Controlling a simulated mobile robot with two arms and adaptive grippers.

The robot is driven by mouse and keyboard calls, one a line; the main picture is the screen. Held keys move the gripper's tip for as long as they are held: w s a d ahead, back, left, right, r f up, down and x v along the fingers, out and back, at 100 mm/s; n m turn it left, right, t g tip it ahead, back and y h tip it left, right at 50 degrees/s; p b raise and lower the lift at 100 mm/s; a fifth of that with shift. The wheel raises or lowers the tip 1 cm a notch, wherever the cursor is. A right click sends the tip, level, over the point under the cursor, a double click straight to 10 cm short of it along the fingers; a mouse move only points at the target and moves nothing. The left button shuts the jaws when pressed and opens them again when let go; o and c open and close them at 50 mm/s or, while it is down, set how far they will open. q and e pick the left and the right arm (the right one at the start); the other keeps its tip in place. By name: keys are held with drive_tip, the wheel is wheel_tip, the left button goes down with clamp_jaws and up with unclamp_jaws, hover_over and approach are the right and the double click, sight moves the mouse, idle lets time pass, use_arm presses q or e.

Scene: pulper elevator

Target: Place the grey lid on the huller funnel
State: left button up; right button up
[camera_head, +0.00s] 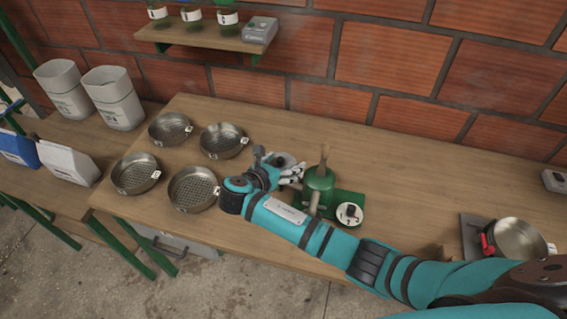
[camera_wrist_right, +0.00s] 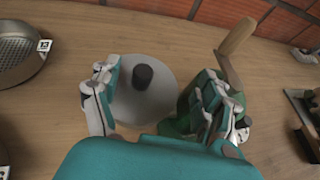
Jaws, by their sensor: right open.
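The grey lid (camera_wrist_right: 135,105) is a round disc with a dark knob (camera_wrist_right: 143,77). In the wrist view it lies flat on the table, between and beyond my open fingers. In the head view the lid (camera_head: 283,159) is partly hidden behind my right gripper (camera_head: 288,173). My right gripper (camera_wrist_right: 160,88) is open and empty, above the lid with the knob between its fingers. The green huller (camera_head: 319,186) with a wooden handle (camera_head: 324,157) stands just right of the gripper. Its funnel opening is not clearly visible. My left gripper is not in view.
Several metal sieve pans (camera_head: 192,190) stand left of my gripper. A metal pan (camera_head: 519,240) stands at the far right. The table between is mostly clear.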

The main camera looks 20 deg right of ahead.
drive_tip(key=shift+r, duration=0.35)
drive_tip(key=b+v, duration=0.1)
drive_tip(key=v, duration=1.1)
